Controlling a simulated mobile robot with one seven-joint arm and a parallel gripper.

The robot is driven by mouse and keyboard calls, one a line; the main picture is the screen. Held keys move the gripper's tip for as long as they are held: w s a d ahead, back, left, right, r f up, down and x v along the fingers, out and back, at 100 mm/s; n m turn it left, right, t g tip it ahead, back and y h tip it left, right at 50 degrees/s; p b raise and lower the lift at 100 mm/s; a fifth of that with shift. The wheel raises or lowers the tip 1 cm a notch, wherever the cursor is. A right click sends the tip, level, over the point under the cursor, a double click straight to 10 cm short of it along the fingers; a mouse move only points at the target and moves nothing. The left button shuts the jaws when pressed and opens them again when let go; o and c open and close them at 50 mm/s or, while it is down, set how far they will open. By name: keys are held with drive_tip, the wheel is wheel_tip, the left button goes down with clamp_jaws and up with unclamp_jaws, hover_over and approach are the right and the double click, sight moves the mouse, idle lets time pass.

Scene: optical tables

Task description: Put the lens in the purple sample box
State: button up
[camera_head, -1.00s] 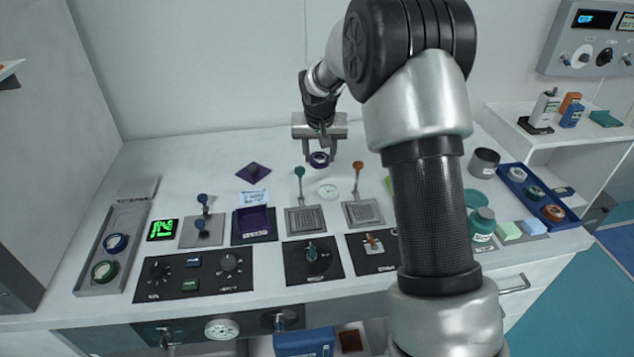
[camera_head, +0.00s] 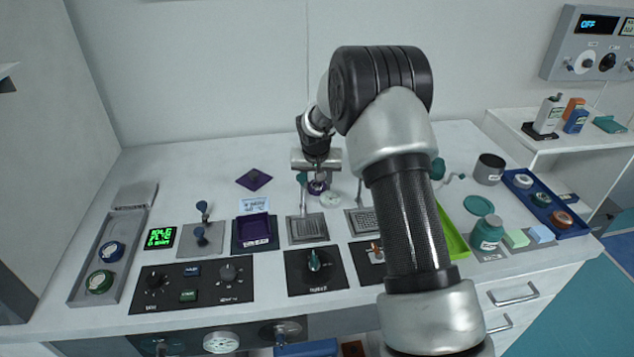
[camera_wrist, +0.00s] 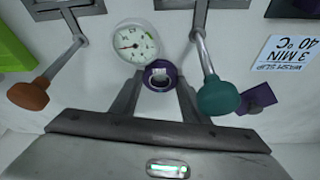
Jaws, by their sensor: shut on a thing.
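The lens is a small purple ring with a pale centre (camera_head: 317,187). It is clamped between the fingertips of my gripper (camera_head: 317,180), behind the grey grid plates. In the wrist view the lens (camera_wrist: 159,76) sits between the two finger ends (camera_wrist: 160,82), beside a round gauge. The purple sample box (camera_head: 255,230) stands open on a dark base, to the left of and nearer than my gripper. A flat purple lid with a knob (camera_head: 254,180) lies behind the box and shows in the wrist view (camera_wrist: 257,99).
A teal-knobbed lever (camera_wrist: 216,92) stands close to my gripper, and an orange-knobbed one (camera_wrist: 30,94) farther left in the wrist view. A white gauge (camera_wrist: 136,45) adjoins the lens. A label card (camera_head: 253,205) stands behind the box. My arm hides part of the right side.

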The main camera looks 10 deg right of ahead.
drive_tip(key=o, duration=0.7)
drive_tip(key=shift+f, duration=0.1)
drive_tip(key=o, duration=0.5)
drive_tip(key=shift+c, duration=0.2)
